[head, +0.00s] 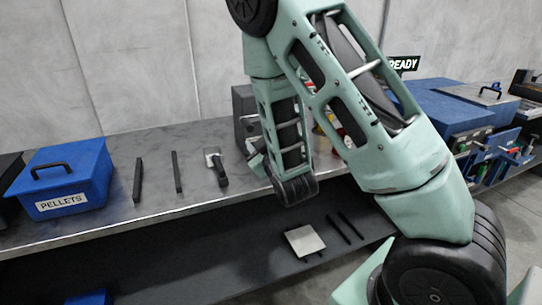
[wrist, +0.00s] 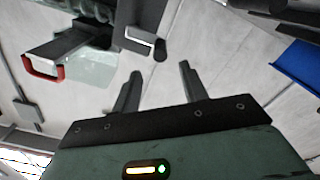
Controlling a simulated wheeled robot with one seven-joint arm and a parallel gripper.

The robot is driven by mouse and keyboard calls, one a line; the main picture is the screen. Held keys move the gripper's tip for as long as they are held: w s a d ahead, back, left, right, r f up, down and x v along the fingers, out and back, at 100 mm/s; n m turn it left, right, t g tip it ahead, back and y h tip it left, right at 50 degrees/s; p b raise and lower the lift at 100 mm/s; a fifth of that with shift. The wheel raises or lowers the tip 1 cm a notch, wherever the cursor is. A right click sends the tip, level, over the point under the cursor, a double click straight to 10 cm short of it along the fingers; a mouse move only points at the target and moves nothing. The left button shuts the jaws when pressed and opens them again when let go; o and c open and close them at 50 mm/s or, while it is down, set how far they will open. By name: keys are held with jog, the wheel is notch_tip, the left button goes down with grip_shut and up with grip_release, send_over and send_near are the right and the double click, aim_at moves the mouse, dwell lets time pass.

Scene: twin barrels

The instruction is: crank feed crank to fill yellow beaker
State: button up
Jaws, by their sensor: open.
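My gripper (wrist: 160,67) is open in the wrist view, with nothing between its two dark fingers. Just beyond the fingers is a dark grey fitting with a pale crank-like arm and black knob (wrist: 160,48). It looks like a crank, but I cannot tell for sure that it is the feed crank. It stands apart from the fingers. In the head view my arm hides most of the machine behind it. Only a bit of red and yellow shows between my arm links; I cannot make out the yellow beaker. My fingers are not clear there.
A blue PELLETS box (head: 64,180) stands on the bench (head: 105,210) at left. Dark bars and a small black-and-white tool (head: 215,165) lie right of it. A blue machine (head: 440,107) stands at right. A red-ended grey part (wrist: 42,70) is upper left in the wrist view.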

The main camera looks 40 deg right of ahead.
jog(key=p+v, duration=0.8)
jog(key=p, duration=0.5)
jog(key=shift+s+r, duration=0.1)
jog(key=shift+s, duration=0.05)
dwell(1.0)
